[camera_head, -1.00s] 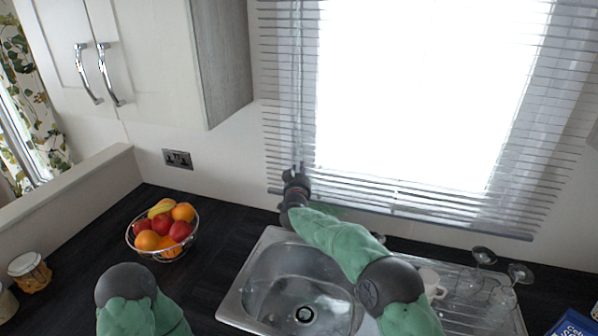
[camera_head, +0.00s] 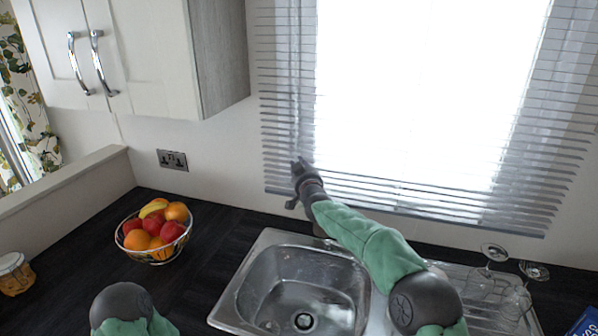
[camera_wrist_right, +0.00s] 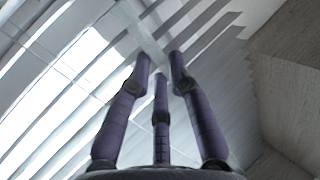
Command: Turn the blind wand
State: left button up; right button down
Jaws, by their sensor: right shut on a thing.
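The window blind (camera_head: 530,180) has pale horizontal slats and hangs in front of the bright window; it also fills the left of the right wrist view (camera_wrist_right: 60,75). The blind wand (camera_wrist_right: 143,32) is a thin, pale, see-through rod that is hard to make out against the slats. My right gripper (camera_head: 299,166) is at the blind's lower left corner. In the right wrist view its three dark fingers (camera_wrist_right: 163,68) come together around the wand, shut on it. The contact point is faint. Only my left arm shows at the lower left, and its gripper is out of view.
A steel sink (camera_head: 255,290) lies below my right arm, with glasses (camera_head: 495,255) on the drainer at right. A fruit bowl (camera_head: 150,257) stands on the dark worktop. A wall cupboard (camera_head: 150,50) is at upper left, left of the blind.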

jog(key=shift+r, duration=0.1)
jog(key=c, duration=1.1)
grip_release()
jog(key=shift+c, duration=0.2)
jog(key=v, duration=1.2)
